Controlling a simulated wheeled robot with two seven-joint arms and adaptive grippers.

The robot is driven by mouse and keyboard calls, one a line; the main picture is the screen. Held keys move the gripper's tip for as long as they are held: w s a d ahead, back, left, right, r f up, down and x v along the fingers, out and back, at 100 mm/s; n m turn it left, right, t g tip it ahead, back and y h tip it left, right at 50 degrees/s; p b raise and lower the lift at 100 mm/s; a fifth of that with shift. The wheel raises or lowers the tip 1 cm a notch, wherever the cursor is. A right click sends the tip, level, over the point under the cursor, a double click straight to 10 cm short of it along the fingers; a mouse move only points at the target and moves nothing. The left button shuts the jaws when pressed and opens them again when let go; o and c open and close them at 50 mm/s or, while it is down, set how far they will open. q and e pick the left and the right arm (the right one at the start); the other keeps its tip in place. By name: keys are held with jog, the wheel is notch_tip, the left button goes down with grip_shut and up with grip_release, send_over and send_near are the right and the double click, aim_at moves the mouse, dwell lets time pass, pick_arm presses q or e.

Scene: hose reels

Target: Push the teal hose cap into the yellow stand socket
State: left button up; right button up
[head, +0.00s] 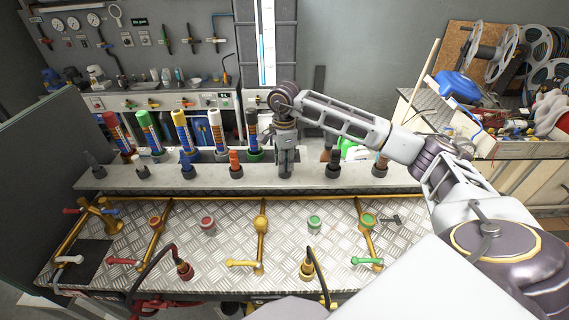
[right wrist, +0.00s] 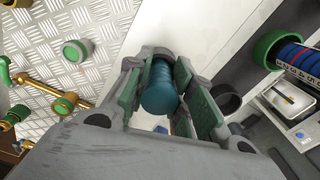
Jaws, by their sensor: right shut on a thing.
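The teal hose cap (right wrist: 160,90) is between the fingers of my right gripper (right wrist: 166,84), which is shut on it in the right wrist view. In the head view my right gripper (head: 285,167) points down over the grey shelf, in the row of caps; the teal cap cannot be made out there. A socket with a yellow rim (head: 261,222) stands on a yellow pipe on the metal tread plate, below and slightly left of the gripper. The cap is apart from this socket. My left gripper is not in view.
The shelf holds a blue cap (head: 187,168), an orange cap (head: 235,166) and a red-brown cap (head: 380,168) near the gripper. A yellow plug (head: 307,270) with a black hose stands in front.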

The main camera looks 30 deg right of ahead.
jog(key=shift+r, duration=0.1)
jog(key=shift+r+b, duration=0.85)
jog(key=shift+r, duration=4.05)
jog(key=shift+f, duration=0.1)
